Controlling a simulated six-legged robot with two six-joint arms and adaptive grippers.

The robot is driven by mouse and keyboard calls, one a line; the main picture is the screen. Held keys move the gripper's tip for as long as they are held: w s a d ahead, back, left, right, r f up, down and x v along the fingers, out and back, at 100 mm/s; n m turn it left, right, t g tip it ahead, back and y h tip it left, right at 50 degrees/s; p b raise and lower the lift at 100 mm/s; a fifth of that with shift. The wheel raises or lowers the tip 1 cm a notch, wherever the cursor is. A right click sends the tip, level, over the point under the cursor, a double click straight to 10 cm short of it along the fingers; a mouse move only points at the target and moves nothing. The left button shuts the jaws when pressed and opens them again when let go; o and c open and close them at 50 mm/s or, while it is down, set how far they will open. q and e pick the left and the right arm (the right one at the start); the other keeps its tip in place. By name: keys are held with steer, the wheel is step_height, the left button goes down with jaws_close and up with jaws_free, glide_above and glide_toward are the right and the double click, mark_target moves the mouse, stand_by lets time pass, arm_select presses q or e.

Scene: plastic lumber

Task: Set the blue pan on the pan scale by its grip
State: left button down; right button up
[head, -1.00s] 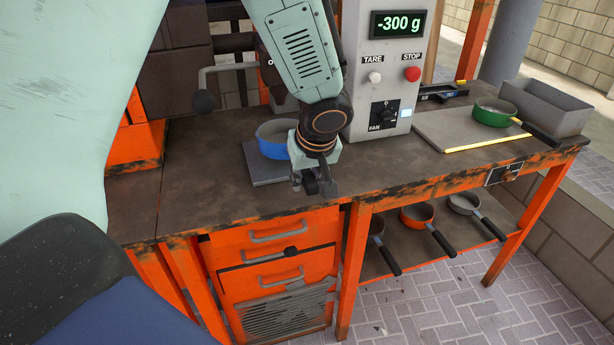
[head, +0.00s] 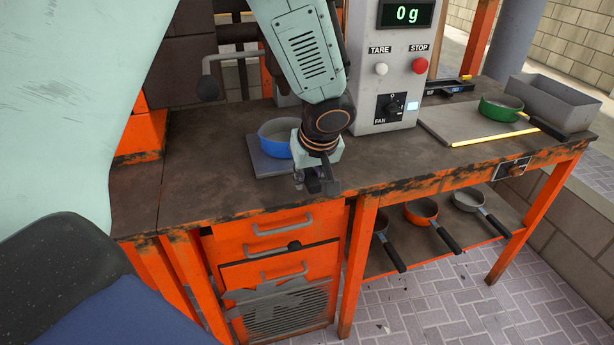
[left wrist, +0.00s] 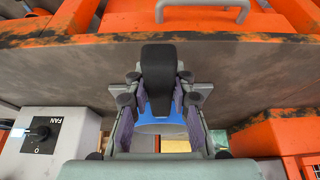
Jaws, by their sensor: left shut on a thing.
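The blue pan (head: 277,136) rests on or just above the grey plate of the pan scale (head: 263,166), at the bench's left; the exact contact is hidden. My left gripper (head: 315,180) is at the pan's near right side. In the left wrist view the left gripper (left wrist: 158,95) is shut on the pan's black grip (left wrist: 158,62), with a finger on each side. The blue pan's body (left wrist: 165,128) shows partly beyond the fingers. The display (head: 407,14) reads 0 g. My right gripper is not in view.
The control box (head: 390,75) with TARE and STOP buttons stands just right of my left wrist. A green pan (head: 500,107) and a grey bin (head: 550,103) are at the bench's right. An orange pan (head: 423,209) and others lie on the lower shelf.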

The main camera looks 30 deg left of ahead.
arm_select(q)
steer(key=shift+d, duration=0.1)
steer(key=c, duration=1.1)
jaws_free()
steer(key=shift+f, duration=0.1)
